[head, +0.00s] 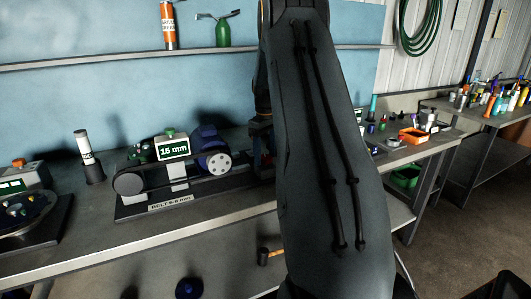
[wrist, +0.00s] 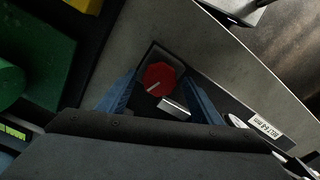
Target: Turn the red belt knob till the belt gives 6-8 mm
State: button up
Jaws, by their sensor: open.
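The red belt knob (wrist: 158,79) has several flat sides and a pale pointer line. It shows in the wrist view on a dark square base, between the two blue fingers of my gripper (wrist: 160,82). The fingers are open, with a gap on each side of the knob. I cannot tell how far down they reach. In the head view my arm hides the knob. The belt rig's display (head: 174,147) reads 15 mm. Its belt (head: 150,185) runs between a grey pulley and the blue motor (head: 210,150). A label (head: 171,202) reads "BELT 6-8 mm".
The rig stands on a grey bench (head: 140,233). A white-topped post (head: 88,158) stands left of it, and another device (head: 25,205) is at the far left. A shelf (head: 120,60) runs above. An orange bin (head: 413,135) and bottles are to the right.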

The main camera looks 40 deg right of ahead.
jog(key=c, duration=1.1)
